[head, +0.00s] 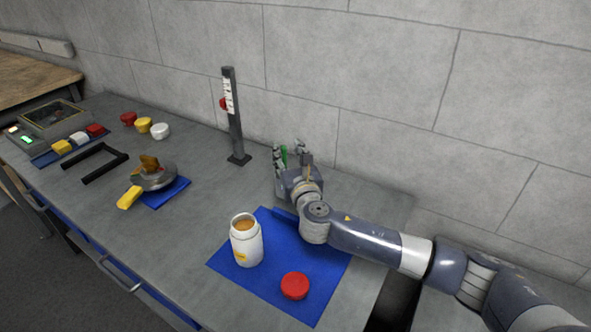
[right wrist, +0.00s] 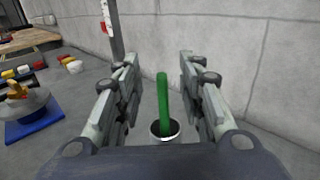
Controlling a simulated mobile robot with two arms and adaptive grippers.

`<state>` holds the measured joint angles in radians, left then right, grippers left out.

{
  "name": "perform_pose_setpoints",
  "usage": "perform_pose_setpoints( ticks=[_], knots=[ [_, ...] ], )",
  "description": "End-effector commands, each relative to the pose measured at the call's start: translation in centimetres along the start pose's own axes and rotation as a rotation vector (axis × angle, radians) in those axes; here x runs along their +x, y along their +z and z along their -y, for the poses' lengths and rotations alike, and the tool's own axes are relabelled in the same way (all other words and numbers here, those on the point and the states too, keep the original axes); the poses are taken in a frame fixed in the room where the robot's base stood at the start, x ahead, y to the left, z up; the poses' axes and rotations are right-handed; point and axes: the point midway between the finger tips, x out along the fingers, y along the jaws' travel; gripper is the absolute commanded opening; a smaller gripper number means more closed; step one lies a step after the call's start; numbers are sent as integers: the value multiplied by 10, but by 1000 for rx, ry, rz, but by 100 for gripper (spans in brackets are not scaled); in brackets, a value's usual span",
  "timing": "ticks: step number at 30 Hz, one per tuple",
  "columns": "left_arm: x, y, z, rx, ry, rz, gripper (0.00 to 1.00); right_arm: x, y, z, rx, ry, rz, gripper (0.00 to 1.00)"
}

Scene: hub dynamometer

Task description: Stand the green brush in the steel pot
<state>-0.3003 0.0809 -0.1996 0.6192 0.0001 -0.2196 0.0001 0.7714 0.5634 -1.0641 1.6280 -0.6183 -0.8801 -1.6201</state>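The green brush (right wrist: 162,98) stands nearly upright in the right wrist view, its lower end inside the round, bright-rimmed mouth of the steel pot (right wrist: 174,132). In the head view only a sliver of the brush (head: 284,154) shows between my fingers, and the pot is mostly hidden by my gripper. My right gripper (head: 291,150) is near the wall, behind the blue mat. In the right wrist view my right gripper (right wrist: 158,62) is open, one finger on each side of the brush, with gaps on both sides. My left gripper is not in view.
A white jar (head: 246,246) and a red lid (head: 295,286) are on the blue mat (head: 272,222). A dark post (head: 236,135) stands near the wall. Farther left are a metal hub (head: 155,180), a black handle (head: 104,164) and several coloured caps. Bench surface between hub and jar is clear.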

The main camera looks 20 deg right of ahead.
Motion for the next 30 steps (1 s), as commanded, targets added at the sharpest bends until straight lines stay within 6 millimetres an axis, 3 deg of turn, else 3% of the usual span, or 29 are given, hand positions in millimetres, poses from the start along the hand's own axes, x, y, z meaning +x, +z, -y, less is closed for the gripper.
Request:
perform_pose_setpoints(
  ticks=[6,12,18,30],
  knots=[
    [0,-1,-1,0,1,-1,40,-41,-1,0,0,1,-2,36],
    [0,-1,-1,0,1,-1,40,-69,-1,0,1,0,-2,36],
    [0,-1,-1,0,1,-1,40,-81,0,0,-1,-1,0,36],
    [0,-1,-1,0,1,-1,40,-82,0,0,0,-1,0,36]
  ],
)
